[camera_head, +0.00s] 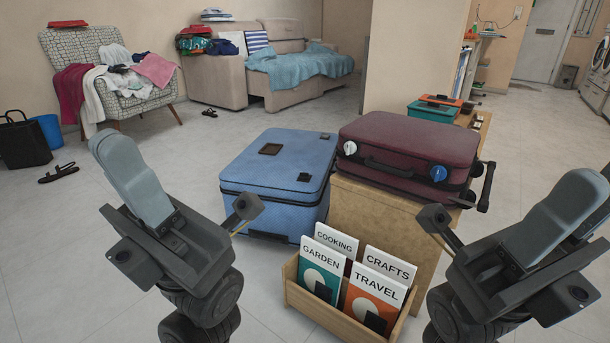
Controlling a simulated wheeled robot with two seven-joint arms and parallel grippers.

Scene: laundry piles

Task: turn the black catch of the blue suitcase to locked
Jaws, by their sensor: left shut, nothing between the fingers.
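The blue suitcase (232,188) lies closed on the floor in the middle of the head view. A square black fitting (270,148) is on its lid. Two smaller black pieces sit near the lid's edges, one at the front right corner (304,177) and one at the back right (325,136). I cannot tell which is the catch or how it is turned. My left gripper (115,150) is shut and empty, left of the suitcase and apart from it. My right gripper (580,190) is at the right edge, far from the suitcase; its jaw opening is unclear.
A maroon suitcase (400,140) lies on a wooden cabinet (375,225), right beside the blue one. A wooden box of books (340,316) stands in front. An armchair (75,48) and sofa (220,80) with clothes are behind.

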